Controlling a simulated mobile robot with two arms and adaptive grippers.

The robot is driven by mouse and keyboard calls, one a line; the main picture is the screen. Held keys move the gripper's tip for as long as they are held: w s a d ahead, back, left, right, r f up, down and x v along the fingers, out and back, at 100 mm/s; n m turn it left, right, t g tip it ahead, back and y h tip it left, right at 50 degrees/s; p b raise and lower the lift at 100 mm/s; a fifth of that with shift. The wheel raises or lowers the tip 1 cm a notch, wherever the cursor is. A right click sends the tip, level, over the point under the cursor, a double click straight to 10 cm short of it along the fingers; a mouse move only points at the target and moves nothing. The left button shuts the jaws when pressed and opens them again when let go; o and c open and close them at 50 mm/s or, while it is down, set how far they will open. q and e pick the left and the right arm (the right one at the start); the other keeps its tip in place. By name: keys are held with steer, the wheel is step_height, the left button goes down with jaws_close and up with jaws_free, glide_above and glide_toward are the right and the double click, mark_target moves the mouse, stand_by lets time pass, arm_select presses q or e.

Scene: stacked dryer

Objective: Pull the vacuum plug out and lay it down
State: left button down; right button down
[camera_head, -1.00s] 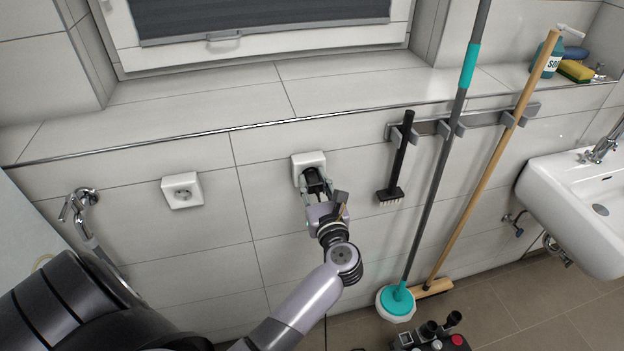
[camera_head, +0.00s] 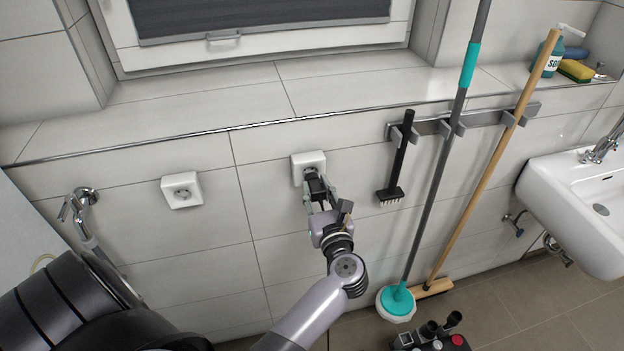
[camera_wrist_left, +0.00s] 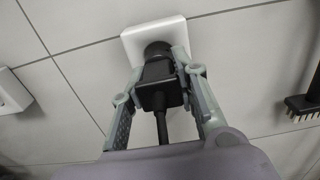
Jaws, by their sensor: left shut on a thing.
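The black vacuum plug (camera_head: 316,186) is at the right white wall socket (camera_head: 308,160), below the tiled ledge. My left gripper (camera_head: 320,190) is shut on the plug, with a finger on each side. In the left wrist view the plug (camera_wrist_left: 159,87) sits between the fingertips (camera_wrist_left: 158,72), and its cord runs back toward the palm. The plug's round front overlaps the socket (camera_wrist_left: 150,35); I cannot tell whether its pins are clear of it. My right gripper is not in view.
An empty second socket (camera_head: 182,190) is on the left. A black brush (camera_head: 400,160), a mop (camera_head: 437,150) and a broom (camera_head: 490,165) hang to the right, near a sink (camera_head: 575,205). The vacuum (camera_head: 435,337) is on the floor at bottom right.

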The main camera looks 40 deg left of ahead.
mark_target(319, 197)
arm_select(q)
steer(key=shift+v, duration=1.75)
steer(key=shift+b, duration=0.45)
